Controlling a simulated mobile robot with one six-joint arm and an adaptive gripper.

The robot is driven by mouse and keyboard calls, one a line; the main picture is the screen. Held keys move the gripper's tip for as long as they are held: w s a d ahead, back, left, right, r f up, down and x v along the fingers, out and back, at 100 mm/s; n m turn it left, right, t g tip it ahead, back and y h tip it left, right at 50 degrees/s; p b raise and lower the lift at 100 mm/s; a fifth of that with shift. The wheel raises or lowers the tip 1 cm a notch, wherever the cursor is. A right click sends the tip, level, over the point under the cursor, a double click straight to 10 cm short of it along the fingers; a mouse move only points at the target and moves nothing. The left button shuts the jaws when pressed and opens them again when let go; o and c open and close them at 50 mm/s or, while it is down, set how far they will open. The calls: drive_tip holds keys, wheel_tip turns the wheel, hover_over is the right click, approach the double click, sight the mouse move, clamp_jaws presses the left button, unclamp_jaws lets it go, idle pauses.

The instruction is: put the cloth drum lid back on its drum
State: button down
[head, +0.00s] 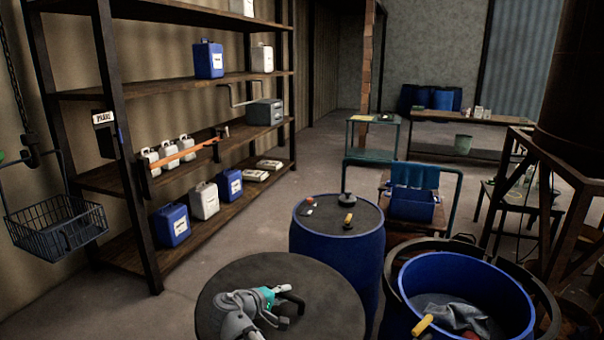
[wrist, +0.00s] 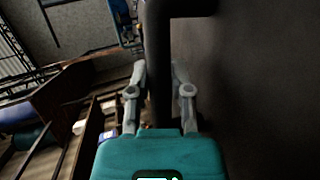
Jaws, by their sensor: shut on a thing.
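The lid (head: 330,300) is a wide dark disc, lying flat in the lower middle of the head view. My gripper (head: 284,293) is above it, shut on its dark bar handle. The wrist view shows the two grey fingers of my gripper (wrist: 160,85) on either side of the handle (wrist: 158,60), with the lid's dark face (wrist: 255,80) filling the right side. What lies under the lid is hidden. The open blue cloth drum (head: 520,280) stands to the right, with grey cloth (head: 458,314) inside. The lid is apart from this drum.
A yellow-handled object (head: 424,325) is at the open drum's near left rim. A dark ring (head: 396,285) surrounds that drum. A shelf (head: 140,175) with jugs is left; a blue-framed cart (head: 452,200) stands behind.

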drive_tip(key=shift+r+p, duration=3.9)
drive_tip(key=shift+r, duration=0.45)
drive_tip(key=shift+s, duration=0.1)
